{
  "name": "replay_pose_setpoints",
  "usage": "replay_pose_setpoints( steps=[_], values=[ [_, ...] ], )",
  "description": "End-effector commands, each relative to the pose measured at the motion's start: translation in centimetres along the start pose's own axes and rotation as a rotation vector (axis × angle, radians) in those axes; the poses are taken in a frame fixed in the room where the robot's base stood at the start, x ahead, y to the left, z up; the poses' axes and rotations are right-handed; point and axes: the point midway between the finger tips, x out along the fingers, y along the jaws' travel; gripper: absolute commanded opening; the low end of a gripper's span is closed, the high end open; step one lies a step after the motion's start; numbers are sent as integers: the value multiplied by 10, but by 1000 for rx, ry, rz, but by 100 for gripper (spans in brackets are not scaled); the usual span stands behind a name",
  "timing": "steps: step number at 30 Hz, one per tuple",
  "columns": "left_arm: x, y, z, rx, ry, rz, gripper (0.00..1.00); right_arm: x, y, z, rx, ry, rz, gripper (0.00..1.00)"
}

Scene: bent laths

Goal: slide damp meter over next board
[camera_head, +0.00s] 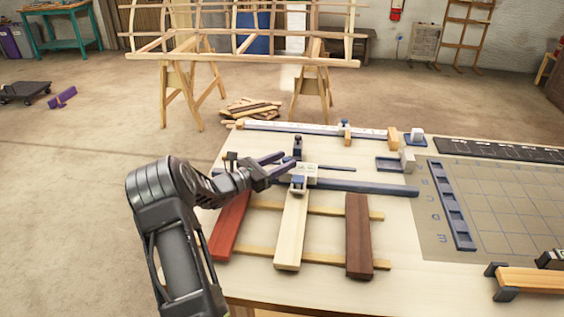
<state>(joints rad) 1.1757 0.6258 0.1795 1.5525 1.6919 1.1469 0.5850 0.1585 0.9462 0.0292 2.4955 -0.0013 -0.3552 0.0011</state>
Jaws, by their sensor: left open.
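The damp meter seems to be the pale boxy device (308,171) with a dark blue part, at the far end of the middle board on the blue rail (372,188). Three boards lie side by side on two thin battens: a red board (230,228) at left, a pale board (291,232) in the middle and a dark brown board (358,238) at right. My left gripper (286,163) is open, its fingers pointing right at the device's left side; I cannot tell whether they touch it. My right gripper is out of view.
A long pale strip (310,130) with wooden blocks runs along the table's back. A blue slotted tray (452,205) and gridded mat (505,200) lie at right. A wooden block with dark ends (530,280) sits front right. The lath frame (235,45) stands behind on trestles.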

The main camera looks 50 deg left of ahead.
Motion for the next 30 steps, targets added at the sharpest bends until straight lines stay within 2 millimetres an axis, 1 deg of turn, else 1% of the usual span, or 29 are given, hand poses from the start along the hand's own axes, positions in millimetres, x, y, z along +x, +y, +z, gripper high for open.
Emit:
replay_pose_setpoints(
  steps=[4,7,15,18,22,30],
  values=[
    [-4,0,-1,0,1,1,43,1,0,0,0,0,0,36],
    [-14,1,-2,0,2,2,43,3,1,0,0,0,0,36],
    [-58,1,-2,1,2,3,43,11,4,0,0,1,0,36],
    [-70,1,-1,1,0,2,43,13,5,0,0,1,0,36],
    [-78,0,0,0,0,0,43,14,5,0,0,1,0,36],
    [-78,0,0,0,0,0,43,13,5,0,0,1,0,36]
  ],
)
